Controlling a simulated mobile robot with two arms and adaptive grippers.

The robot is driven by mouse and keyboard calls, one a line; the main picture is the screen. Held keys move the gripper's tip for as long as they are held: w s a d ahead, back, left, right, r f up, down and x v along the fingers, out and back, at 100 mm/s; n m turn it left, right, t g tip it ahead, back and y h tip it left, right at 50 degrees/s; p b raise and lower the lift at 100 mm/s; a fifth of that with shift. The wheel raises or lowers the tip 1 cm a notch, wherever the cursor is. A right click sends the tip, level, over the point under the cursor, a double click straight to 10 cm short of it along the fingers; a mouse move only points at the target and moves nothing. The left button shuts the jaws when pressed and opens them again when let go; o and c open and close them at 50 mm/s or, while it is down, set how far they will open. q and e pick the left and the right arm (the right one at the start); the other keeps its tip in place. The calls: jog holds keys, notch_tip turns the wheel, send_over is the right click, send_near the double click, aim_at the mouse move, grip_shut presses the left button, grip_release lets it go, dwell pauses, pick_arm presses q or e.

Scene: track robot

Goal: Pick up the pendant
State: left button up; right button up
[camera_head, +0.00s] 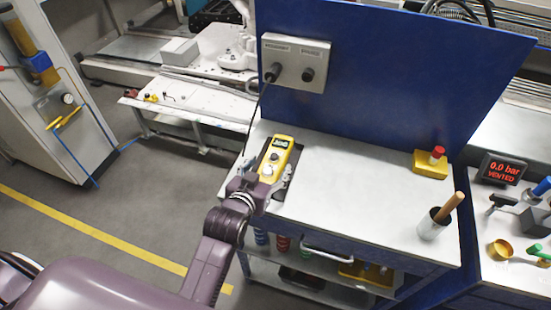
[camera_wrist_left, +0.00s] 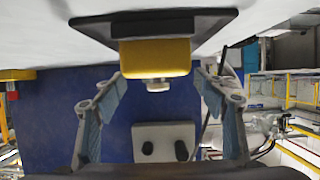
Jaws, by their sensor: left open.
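The pendant (camera_head: 278,152) is a yellow box with dark details and a light knob. It lies on a black pad (camera_head: 289,177) on the white bench top, near its left edge. My left gripper (camera_head: 263,183) is at the pendant's near end, open. In the left wrist view, the pendant's yellow end (camera_wrist_left: 155,57) shows above the gap between the open fingers of the left gripper (camera_wrist_left: 160,87). I cannot tell whether a finger touches it. My right gripper is not in view.
A blue panel (camera_head: 390,75) with a grey socket box (camera_head: 296,60) stands behind the bench; a dark cable hangs from the box beside the pendant. A yellow block with a red button (camera_head: 432,163) and a cup (camera_head: 433,225) stand at right. The bench middle (camera_head: 355,190) is clear.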

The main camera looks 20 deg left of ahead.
aim_at(273, 161)
pick_arm(q)
jog(key=shift+w, duration=0.4)
jog(key=p+x, duration=0.1)
jog(key=x, duration=0.2)
jog(key=shift+w+d+f, duration=0.1)
jog(key=shift+w+d, duration=0.05)
jog(key=shift+w, duration=0.05)
jog(key=shift+w+f, duration=0.25)
jog(key=shift+w, duration=0.25)
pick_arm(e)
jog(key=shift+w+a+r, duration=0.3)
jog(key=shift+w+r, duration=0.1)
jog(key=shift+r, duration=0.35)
pick_arm(q)
jog(key=shift+c, duration=0.3)
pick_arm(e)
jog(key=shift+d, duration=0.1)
pick_arm(q)
jog(key=c, duration=0.5)
grip_shut()
jog(key=shift+r, duration=0.2)
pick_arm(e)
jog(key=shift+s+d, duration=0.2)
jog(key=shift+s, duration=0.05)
